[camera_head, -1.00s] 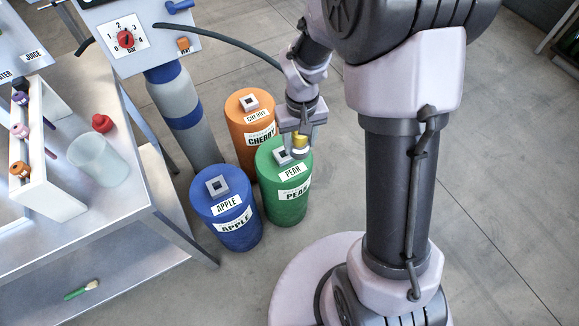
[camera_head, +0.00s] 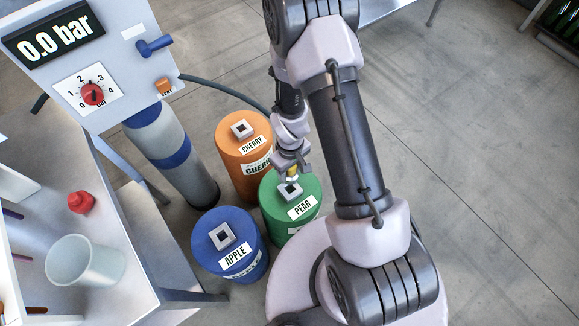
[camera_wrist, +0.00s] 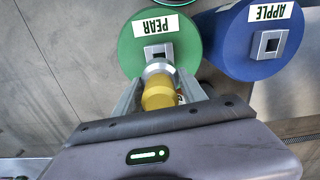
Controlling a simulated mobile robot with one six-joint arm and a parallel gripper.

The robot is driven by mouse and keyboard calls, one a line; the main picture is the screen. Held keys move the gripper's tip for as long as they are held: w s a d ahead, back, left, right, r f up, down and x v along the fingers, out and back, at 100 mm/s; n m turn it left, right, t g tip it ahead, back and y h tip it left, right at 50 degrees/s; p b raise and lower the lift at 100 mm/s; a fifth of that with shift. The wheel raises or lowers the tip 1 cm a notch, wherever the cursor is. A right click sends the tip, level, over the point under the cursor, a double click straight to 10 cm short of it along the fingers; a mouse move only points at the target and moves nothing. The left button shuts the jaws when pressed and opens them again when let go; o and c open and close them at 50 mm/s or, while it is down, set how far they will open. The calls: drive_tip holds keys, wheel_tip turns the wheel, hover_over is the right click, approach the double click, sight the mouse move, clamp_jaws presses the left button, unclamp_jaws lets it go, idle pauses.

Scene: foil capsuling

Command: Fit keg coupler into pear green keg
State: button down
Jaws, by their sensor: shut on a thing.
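The green PEAR keg (camera_head: 300,212) stands on the floor between the orange and blue kegs, with a square grey socket (camera_head: 289,192) on its top. My gripper (camera_head: 292,172) is over that socket, shut on the keg coupler (camera_head: 292,174), which has a yellow body and a silver end. In the wrist view the coupler (camera_wrist: 158,92) sits between the fingers, its silver end covering part of the socket (camera_wrist: 158,51) on the green keg (camera_wrist: 128,48). I cannot tell whether the coupler touches the socket or is just above it.
The orange CHERRY keg (camera_head: 234,172) stands behind and the blue APPLE keg (camera_head: 212,262) in front left. A dark hose (camera_head: 225,90) runs from the gauge panel (camera_head: 60,55), which reads 0.0 bar. A table (camera_head: 130,262) with a cup and red bottle is at left.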

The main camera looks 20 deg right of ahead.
drive_tip(key=shift+f+b, duration=2.45)
drive_tip(key=shift+f, duration=0.45)
drive_tip(key=shift+f+b, duration=2)
drive_tip(key=shift+b, duration=0.05)
drive_tip(key=c, duration=0.6)
unclamp_jaws()
wheel_tip(320, 180, up, 18)
drive_tip(key=p, duration=0.8)
drive_tip(key=shift+f, duration=0.25)
drive_tip(key=shift+r, duration=0.1)
wheel_tip(320, 180, up, 7)
drive_tip(key=w+m+t, duration=0.1)
drive_tip(key=m, duration=0.1)
wheel_tip(320, 180, up, 13)
drive_tip(key=m+t, duration=0.2)
drive_tip(key=m, duration=0.1)
hover_over(290, 178)
drive_tip(key=s+a+r+m+t, duration=0.1)
drive_tip(key=s+r, duration=0.2)
drive_tip(key=s+a+r+m+t+y, duration=0.1)
drive_tip(key=s+r, duration=0.3)
drive_tip(key=s+a+r+m+y, duration=0.1)
drive_tip(key=s+r+m, duration=0.1)
drive_tip(key=s+r, duration=0.1)
drive_tip(key=shift+s+a+r+t, duration=0.1)
drive_tip(key=shift+s+r+t, duration=0.25)
drive_tip(key=shift+r+t, duration=0.1)
